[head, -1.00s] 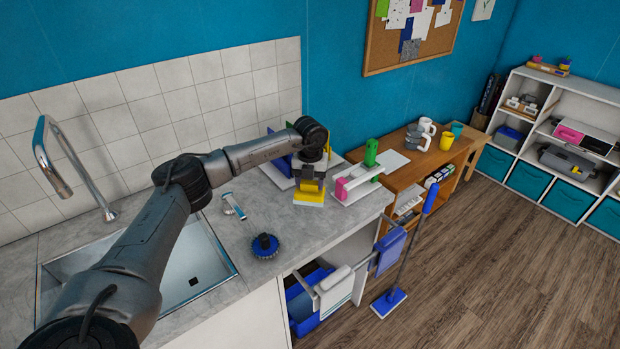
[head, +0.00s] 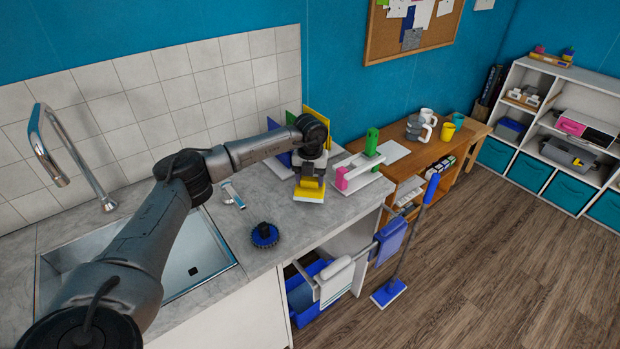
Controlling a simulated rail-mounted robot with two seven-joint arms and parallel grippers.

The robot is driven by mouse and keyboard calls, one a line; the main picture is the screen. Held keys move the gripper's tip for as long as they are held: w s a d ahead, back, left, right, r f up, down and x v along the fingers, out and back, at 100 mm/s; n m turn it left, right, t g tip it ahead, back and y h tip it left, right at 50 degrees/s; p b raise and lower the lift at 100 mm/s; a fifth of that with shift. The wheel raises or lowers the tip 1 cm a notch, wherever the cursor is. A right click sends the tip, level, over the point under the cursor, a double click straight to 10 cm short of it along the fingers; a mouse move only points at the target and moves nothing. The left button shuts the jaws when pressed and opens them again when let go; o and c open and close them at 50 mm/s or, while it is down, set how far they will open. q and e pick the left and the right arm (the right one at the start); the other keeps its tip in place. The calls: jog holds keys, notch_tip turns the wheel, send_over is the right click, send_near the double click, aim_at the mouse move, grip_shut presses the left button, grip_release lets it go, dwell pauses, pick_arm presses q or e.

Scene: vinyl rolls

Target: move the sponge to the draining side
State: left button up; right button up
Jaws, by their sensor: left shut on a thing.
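My left gripper (head: 310,175) points down over the right part of the grey counter (head: 240,205). It is shut on a yellow sponge (head: 309,193) with a pale underside. The sponge is just above or on the counter; I cannot tell which. My right gripper is not in view.
A round blue brush (head: 264,235) and a blue-and-white tool (head: 231,194) lie between sink and sponge. Coloured boards (head: 288,121) stand behind the gripper. A white rack with pink and green blocks (head: 372,143) is close on the right. Towels (head: 390,241) hang off the front.

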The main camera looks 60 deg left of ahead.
aim_at(310, 187)
pick_arm(q)
jog(key=shift+f, duration=0.45)
jog(key=shift+f, duration=0.2)
dwell(0.4)
jog(key=shift+f+b, duration=0.35)
jog(key=shift+f, duration=0.2)
jog(key=shift+f, duration=0.1)
dwell(0.3)
jog(key=shift+f, duration=0.45)
